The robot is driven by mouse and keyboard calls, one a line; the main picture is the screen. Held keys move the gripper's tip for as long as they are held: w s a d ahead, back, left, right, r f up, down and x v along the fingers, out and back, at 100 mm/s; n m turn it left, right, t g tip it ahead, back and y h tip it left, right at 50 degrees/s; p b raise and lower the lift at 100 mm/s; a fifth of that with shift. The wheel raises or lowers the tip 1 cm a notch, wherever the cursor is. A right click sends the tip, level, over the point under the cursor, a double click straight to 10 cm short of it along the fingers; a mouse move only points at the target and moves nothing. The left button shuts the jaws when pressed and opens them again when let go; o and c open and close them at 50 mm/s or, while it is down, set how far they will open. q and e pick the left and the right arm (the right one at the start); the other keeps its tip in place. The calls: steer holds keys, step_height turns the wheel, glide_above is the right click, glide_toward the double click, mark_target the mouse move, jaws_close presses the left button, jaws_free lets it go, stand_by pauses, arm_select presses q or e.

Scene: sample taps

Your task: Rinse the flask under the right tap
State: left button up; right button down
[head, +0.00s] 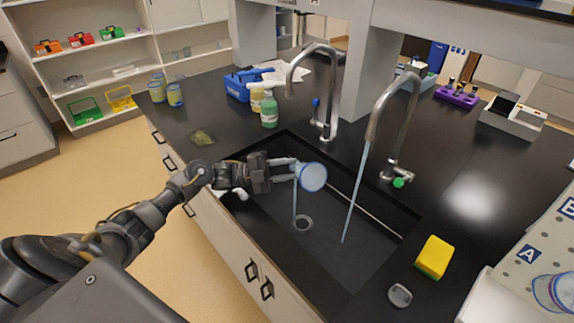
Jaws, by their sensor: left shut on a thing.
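My left gripper (290,172) is shut on the flask (313,177), a pale blue-white vessel held tilted over the left part of the sink (335,265). A thin pale stream (294,205) falls from beside the flask and fingers toward the drain (302,223). The right tap (408,108), with a green knob (398,183), is running; its water stream (355,193) falls into the sink to the right of the flask, apart from it. My right gripper is not in view.
A yellow sponge (434,257) and a grey oval item (400,295) lie right of the sink. A green bottle (269,109) and blue caddy (238,88) stand behind left. A purple rack (456,96), grey box (512,117) and a mat marked A and B (545,240) are at right.

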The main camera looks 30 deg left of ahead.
arm_select(q)
steer(key=shift+s+d+f+n+t+p, duration=0.1)
steer(key=shift+n+t+p, duration=0.2)
steer(key=shift+n, duration=0.4)
steer(key=shift+d+f+n+t+p, duration=0.1)
steer(key=shift+n+t, duration=0.3)
steer(key=shift+n, duration=0.3)
steer(key=shift+a+r, duration=0.1)
stand_by(0.9)
